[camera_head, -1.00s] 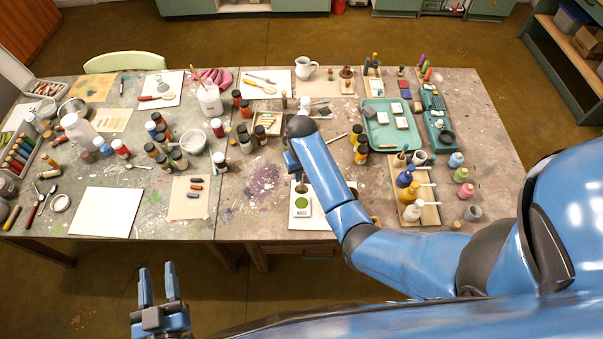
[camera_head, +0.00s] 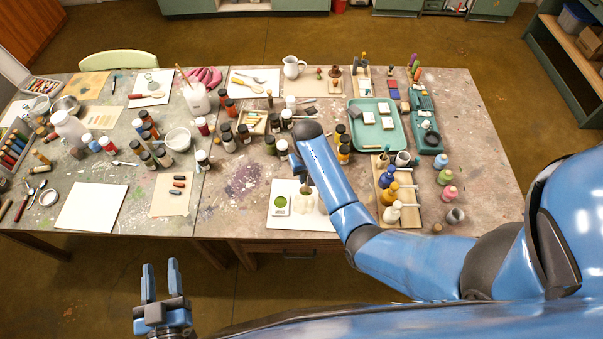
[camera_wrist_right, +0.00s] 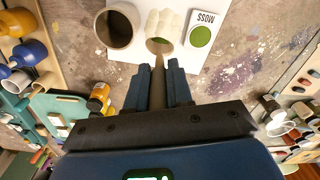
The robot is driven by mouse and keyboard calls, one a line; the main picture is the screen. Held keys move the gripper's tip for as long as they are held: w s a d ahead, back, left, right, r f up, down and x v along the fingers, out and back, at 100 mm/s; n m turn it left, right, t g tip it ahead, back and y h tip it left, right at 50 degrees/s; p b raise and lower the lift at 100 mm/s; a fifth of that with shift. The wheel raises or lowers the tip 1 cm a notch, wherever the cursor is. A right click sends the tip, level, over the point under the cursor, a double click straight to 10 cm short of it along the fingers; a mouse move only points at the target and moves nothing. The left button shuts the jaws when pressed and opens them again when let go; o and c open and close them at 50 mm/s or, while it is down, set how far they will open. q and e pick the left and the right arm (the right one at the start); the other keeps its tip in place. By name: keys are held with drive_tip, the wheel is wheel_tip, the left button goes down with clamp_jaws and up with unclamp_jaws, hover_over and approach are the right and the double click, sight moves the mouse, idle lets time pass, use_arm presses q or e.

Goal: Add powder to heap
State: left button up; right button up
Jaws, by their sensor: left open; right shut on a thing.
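My right gripper (camera_wrist_right: 160,88) is shut on the brown handle of a spoon (camera_wrist_right: 158,62). The spoon's tip is at the near edge of a white scalloped dish (camera_wrist_right: 165,22), and green shows at that tip; I cannot tell whether they touch. A card marked MOSS (camera_wrist_right: 205,35) with a green disc lies beside the dish. In the head view the card (camera_head: 279,199) and the dish (camera_head: 304,205) lie on a white sheet near the table's front edge; my right arm covers part of this area. My left gripper (camera_head: 161,284) is open and empty in front of the table.
A brown cup (camera_wrist_right: 118,25) stands close beside the dish. A wooden tray (camera_head: 408,216) with paint bottles stands to the right, and a teal tray (camera_head: 391,139) lies behind it. Jars crowd the table's middle. A bare white sheet (camera_head: 91,208) lies at front left.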

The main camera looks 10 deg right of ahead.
sight(305, 186)
drive_tip(key=shift+s+d+f, duration=0.1)
drive_tip(key=shift+d+f, duration=0.15)
drive_tip(key=shift+d, duration=0.1)
drive_tip(key=shift+a+f+b, duration=0.1)
drive_tip(key=shift+f+b, duration=0.15)
drive_tip(key=shift+b, duration=0.05)
drive_tip(key=shift+w+a+f+b, duration=0.2)
drive_tip(key=shift+a+f+b, duration=0.2)
drive_tip(key=shift+a+f, duration=0.15)
drive_tip(key=shift+w+a+f+b, duration=0.2)
drive_tip(key=shift+a+f+b, duration=0.2)
drive_tip(key=shift+a, duration=0.25)
drive_tip(key=shift+s+d+f+b, duration=0.1)
drive_tip(key=shift+d+f+b, duration=0.2)
drive_tip(key=shift+f+b, duration=0.25)
drive_tip(key=shift+s+d+f+b, duration=0.1)
drive_tip(key=shift+d+f+b, duration=0.2)
drive_tip(key=shift+f+b, duration=0.25)
drive_tip(key=shift+d+f, duration=0.2)
drive_tip(key=shift+f, duration=0.2)
drive_tip(key=shift+w+a, duration=0.1)
drive_tip(key=shift+a, duration=0.35)
use_arm(q)
drive_tip(key=shift+w+a+f, duration=0.1)
drive_tip(key=shift+a+f, duration=0.15)
drive_tip(key=shift+f, duration=1.05)
drive_tip(key=shift+a+f, duration=0.2)
drive_tip(key=shift+f, duration=1.05)
use_arm(e)
drive_tip(key=shift+d, duration=0.25)
